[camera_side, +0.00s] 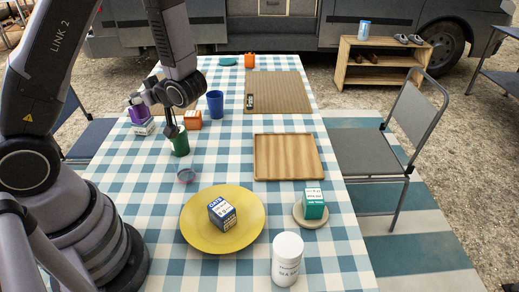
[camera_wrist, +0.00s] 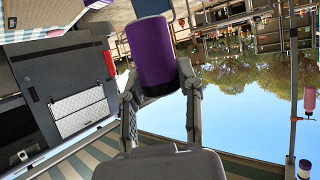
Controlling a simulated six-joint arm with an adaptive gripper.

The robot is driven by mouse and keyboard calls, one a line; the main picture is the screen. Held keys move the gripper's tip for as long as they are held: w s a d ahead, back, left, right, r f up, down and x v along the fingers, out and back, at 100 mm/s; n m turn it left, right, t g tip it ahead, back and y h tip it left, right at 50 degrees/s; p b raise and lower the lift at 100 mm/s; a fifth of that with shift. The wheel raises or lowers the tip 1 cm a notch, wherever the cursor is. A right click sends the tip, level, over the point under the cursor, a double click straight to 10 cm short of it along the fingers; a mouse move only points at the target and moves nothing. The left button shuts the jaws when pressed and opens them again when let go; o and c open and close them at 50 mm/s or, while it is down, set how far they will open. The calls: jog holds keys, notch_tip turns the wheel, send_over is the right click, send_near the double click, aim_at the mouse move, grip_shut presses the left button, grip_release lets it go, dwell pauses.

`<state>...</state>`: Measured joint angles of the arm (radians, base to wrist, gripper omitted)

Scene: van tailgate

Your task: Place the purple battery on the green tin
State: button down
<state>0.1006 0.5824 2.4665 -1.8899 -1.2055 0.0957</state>
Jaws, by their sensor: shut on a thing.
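In the side view, purple (camera_side: 139,114) shows at the far left of the table, by my gripper (camera_side: 137,101), whose fingers are small and hard to make out there. The green tin (camera_side: 181,146) stands upright on the cloth, to the right of and nearer than the battery. A dark part of my arm partly overlaps its top. The battery is apart from the tin. The wrist view does not clearly show the tin.
Near the tin are an orange item (camera_side: 193,120), a blue cup (camera_side: 215,104) and a white box (camera_side: 145,128). A wooden tray (camera_side: 287,178), a yellow plate (camera_side: 188,222) with a dark blue box, a green box (camera_side: 313,204) and a white bottle (camera_side: 287,262) stand nearer.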

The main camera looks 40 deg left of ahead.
jog(key=w+a+f, duration=0.2)
jog(key=w+f, duration=0.1)
jog(key=w+a+f, duration=0.2)
jog(key=w+f, duration=0.1)
jog(key=w, duration=0.1)
jog(key=w+a+f, duration=0.2)
jog(key=w+f, duration=0.1)
jog(key=w, duration=0.1)
jog(key=shift+a+f, duration=0.15)
jog(key=shift+a, duration=0.25)
jog(key=shift+w+a+f, duration=0.1)
jog(key=shift+w+f, duration=0.05)
jog(key=shift+f, duration=0.8)
jog(key=shift+w+a+f, duration=0.1)
jog(key=shift+w+f, duration=0.05)
jog(key=shift+f, duration=0.75)
jog(key=shift+f, duration=0.15)
jog(key=c, duration=0.7)
grip_release()
jog(key=shift+c, duration=0.2)
